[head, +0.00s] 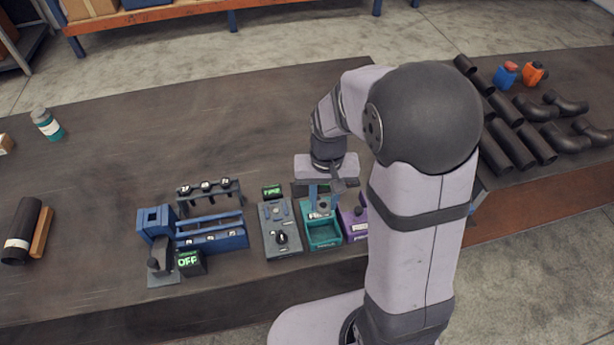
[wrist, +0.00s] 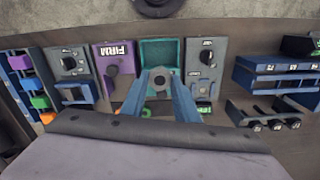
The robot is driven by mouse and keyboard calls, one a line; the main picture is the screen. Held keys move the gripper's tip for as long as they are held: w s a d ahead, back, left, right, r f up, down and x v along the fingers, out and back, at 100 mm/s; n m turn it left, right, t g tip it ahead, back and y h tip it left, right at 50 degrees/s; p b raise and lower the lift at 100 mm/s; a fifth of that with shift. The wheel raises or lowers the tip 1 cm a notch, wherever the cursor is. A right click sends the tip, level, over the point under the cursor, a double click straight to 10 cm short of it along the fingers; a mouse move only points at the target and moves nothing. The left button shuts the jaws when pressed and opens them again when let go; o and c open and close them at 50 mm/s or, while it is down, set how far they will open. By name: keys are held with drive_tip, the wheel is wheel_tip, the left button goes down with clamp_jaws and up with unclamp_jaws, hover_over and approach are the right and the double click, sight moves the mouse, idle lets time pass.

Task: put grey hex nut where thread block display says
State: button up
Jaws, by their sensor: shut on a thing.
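My gripper (wrist: 161,84) has two blue fingers shut on a small grey hex nut (wrist: 162,76) at their tips. In the head view my gripper (head: 320,194) hangs over the teal tray (head: 311,245); the nut is too small to make out there. A small green-lit display (head: 271,191) stands behind a grey panel with a dark knob (head: 282,238), left of the tray; its text is too small to read surely. I cannot tell which fixture is the thread block.
A purple box (head: 356,228), labelled FIRM in the wrist view, stands right of the tray. Left are a blue rack (head: 212,238), a dark stand with knobs (head: 208,190) and a black box reading OFF (head: 190,263). Black pipes (head: 515,146) lie far right.

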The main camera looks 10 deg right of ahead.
drive_tip(key=shift+s+f+n, duration=1.1)
drive_tip(key=shift+f, duration=0.15)
drive_tip(key=shift+p, duration=0.3)
drive_tip(key=shift+f, duration=0.1)
idle(0.6)
drive_tip(key=shift+f+b, duration=1.5)
drive_tip(key=shift+f, duration=0.5)
drive_tip(key=shift+f+b, duration=0.9)
drive_tip(key=shift+f, duration=0.4)
